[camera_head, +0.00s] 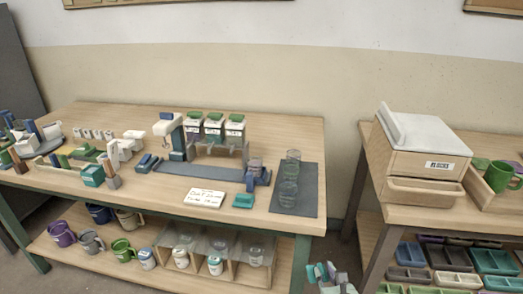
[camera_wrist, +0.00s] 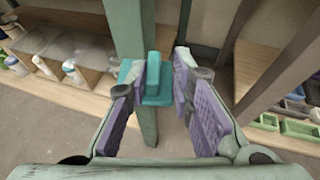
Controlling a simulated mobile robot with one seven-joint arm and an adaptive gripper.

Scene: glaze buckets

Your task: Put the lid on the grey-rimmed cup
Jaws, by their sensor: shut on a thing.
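My gripper (camera_wrist: 161,64) is shut on a teal lid (camera_wrist: 155,92), which sits between the purple finger pads in the wrist view. In the head view my gripper (camera_head: 332,280) shows at the bottom edge, below the table's right end, partly cut off. I cannot single out the grey-rimmed cup for sure. A stack of clear, dark-rimmed cups (camera_head: 288,187) stands on the dark mat at the table's right end. A small greyish cup (camera_head: 256,166) sits by a blue stand left of it. The gripper is apart from both.
Another teal block-like piece (camera_head: 243,201) lies beside a white written card (camera_head: 200,198). The lower shelf holds mugs and jars (camera_head: 215,265). The green table leg (camera_wrist: 130,30) stands behind the held lid. At right, a second table carries a wooden box (camera_head: 420,165) and a green mug (camera_head: 499,176).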

